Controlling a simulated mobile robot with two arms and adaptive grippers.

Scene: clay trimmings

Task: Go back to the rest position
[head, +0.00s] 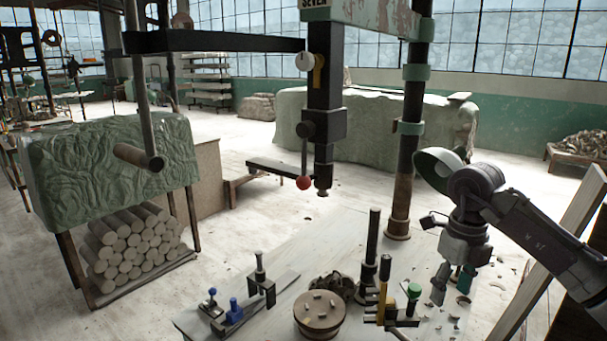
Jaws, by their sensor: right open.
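My right gripper (451,291) hangs from my arm at the right of the head view, fingers pointing down and spread apart. Nothing shows between them. It is over the right part of the pale worktable (375,255), near several small clay scraps (454,321). I cannot tell its exact height above the table. A round brown turntable (320,327) with several pale trimmings on top stands at the front middle, left of the gripper. My left gripper is out of view.
A green-knobbed tool (413,290) and a dark upright post (373,245) stand left of the gripper. A dark lumpy heap (331,283) lies behind the turntable. Blue-knobbed tools (234,312) are at the front left. A tall column (403,190) rises behind. A leaning plank (555,255) is at right.

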